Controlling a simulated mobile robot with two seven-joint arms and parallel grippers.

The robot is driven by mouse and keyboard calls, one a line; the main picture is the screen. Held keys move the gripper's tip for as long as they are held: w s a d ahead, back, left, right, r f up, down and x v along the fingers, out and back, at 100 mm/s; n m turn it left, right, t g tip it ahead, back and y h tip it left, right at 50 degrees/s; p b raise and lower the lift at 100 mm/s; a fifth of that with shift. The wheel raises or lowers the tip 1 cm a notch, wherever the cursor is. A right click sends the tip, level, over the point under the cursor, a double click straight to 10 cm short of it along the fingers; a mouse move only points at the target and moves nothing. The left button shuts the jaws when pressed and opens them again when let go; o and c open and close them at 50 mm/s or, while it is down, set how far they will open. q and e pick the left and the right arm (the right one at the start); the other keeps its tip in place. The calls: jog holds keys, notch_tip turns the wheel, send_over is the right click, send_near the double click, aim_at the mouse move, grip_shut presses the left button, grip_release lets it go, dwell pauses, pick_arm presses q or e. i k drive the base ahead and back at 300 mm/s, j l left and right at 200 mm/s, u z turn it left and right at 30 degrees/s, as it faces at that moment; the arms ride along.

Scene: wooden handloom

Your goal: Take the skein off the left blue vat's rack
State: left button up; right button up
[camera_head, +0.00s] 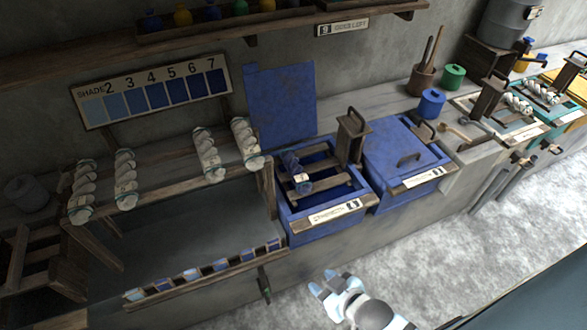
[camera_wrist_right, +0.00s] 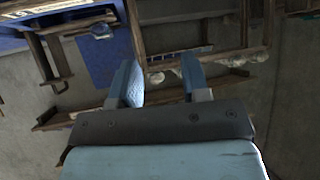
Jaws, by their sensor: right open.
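The left blue vat (camera_head: 325,233) stands open on the counter, with its blue lid (camera_head: 281,100) raised against the wall. A wooden rack (camera_head: 327,189) lies across its opening. A dark blue skein (camera_head: 297,172) with a pale tag hangs on the rack's left part. My right gripper (camera_head: 330,283) is in front of the counter, below and apart from the vat. Its two fingers are spread and empty, as the right wrist view (camera_wrist_right: 160,82) also shows. My left gripper is out of view.
A closed blue vat (camera_head: 403,160) stands right of the open one. A wooden drying stand (camera_head: 169,162) with several white skeins is on the left, under a shade chart (camera_head: 157,92). A strip of blue samples (camera_head: 205,272) runs along the counter front. The floor (camera_head: 440,240) is clear.

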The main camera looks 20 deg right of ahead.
aim_at(299, 179)
jog(key=i+l, duration=0.2)
jog(key=l, duration=0.2)
jog(key=i+l, duration=0.2)
jog(key=l, duration=0.2)
jog(key=i+l, duration=0.2)
jog(key=l, duration=0.15)
jog(key=i+l, duration=0.25)
jog(key=l, duration=0.15)
jog(key=k+z, duration=0.05)
